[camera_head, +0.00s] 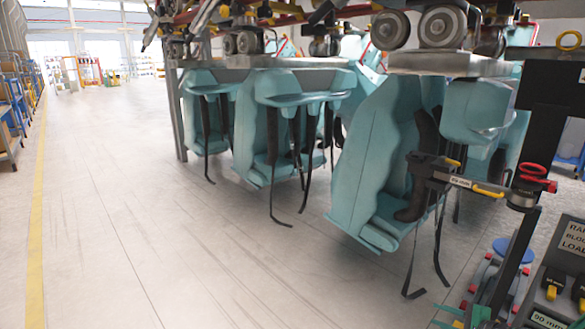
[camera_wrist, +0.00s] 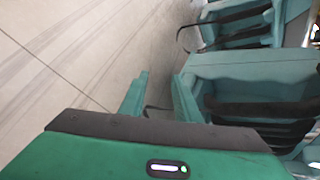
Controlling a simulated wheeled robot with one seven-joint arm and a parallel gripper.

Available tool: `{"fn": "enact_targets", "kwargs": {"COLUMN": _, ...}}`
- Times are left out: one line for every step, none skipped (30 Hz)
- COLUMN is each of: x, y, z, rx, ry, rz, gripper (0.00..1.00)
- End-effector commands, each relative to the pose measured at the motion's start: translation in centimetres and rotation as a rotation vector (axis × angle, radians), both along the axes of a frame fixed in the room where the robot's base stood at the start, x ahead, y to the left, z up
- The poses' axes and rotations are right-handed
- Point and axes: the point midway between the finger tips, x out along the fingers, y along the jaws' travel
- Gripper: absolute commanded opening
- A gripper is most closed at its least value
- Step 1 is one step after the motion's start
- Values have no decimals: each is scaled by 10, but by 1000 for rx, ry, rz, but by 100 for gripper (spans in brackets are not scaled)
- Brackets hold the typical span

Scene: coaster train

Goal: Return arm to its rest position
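My gripper (camera_wrist: 160,82) shows in the wrist view as a green body with a dark edge and two green fingers. The fingers stand apart with floor visible between them, and nothing is held. The seats fill the right of that view, and the floor lies to the left. In the head view I cannot make out my gripper for certain; green pieces show at the bottom edge on the right.
Teal coaster seats (camera_head: 376,160) with dark straps hang from an overhead train with wheels (camera_head: 442,25). A black gauge with a label (camera_head: 470,183) is close to the nearest seat. A panel (camera_head: 572,245) stands at the right. Open floor (camera_head: 130,200) lies left.

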Motion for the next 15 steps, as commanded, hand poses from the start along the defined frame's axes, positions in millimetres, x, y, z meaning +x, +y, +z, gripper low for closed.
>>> {"fn": "enact_targets", "kwargs": {"x": -2, "y": 8, "z": 9, "rx": -50, "ry": 21, "rz": 65, "gripper": 30}}
{"fn": "enact_targets", "kwargs": {"x": -4, "y": 13, "z": 13, "rx": -76, "ry": 34, "rz": 104, "gripper": 30}}
{"fn": "enact_targets", "kwargs": {"x": -7, "y": 18, "z": 17, "rx": -110, "ry": 53, "rz": 151, "gripper": 30}}
{"fn": "enact_targets", "kwargs": {"x": -10, "y": 22, "z": 21, "rx": -136, "ry": 68, "rz": 187, "gripper": 30}}
{"fn": "enact_targets", "kwargs": {"x": -13, "y": 26, "z": 25, "rx": -161, "ry": 82, "rz": 222, "gripper": 30}}
{"fn": "enact_targets", "kwargs": {"x": -18, "y": 30, "z": 30, "rx": -195, "ry": 101, "rz": 268, "gripper": 30}}
{"fn": "enact_targets", "kwargs": {"x": -21, "y": 34, "z": 34, "rx": -220, "ry": 115, "rz": 300, "gripper": 30}}
{"fn": "enact_targets", "kwargs": {"x": -25, "y": 37, "z": 38, "rx": -243, "ry": 131, "rz": 333, "gripper": 30}}
{"fn": "enact_targets", "kwargs": {"x": -29, "y": 40, "z": 44, "rx": -276, "ry": 150, "rz": 375, "gripper": 30}}
{"fn": "enact_targets", "kwargs": {"x": -33, "y": 42, "z": 49, "rx": -300, "ry": 164, "rz": 404, "gripper": 30}}
{"fn": "enact_targets", "kwargs": {"x": -37, "y": 45, "z": 53, "rx": -324, "ry": 179, "rz": 435, "gripper": 30}}
{"fn": "enact_targets", "kwargs": {"x": -43, "y": 47, "z": 59, "rx": -355, "ry": 199, "rz": 473, "gripper": 30}}
{"fn": "enact_targets", "kwargs": {"x": -47, "y": 49, "z": 64, "rx": -378, "ry": 214, "rz": 501, "gripper": 30}}
{"fn": "enact_targets", "kwargs": {"x": -51, "y": 51, "z": 70, "rx": -401, "ry": 229, "rz": 528, "gripper": 30}}
{"fn": "enact_targets", "kwargs": {"x": -57, "y": 53, "z": 77, "rx": -432, "ry": 248, "rz": 563, "gripper": 30}}
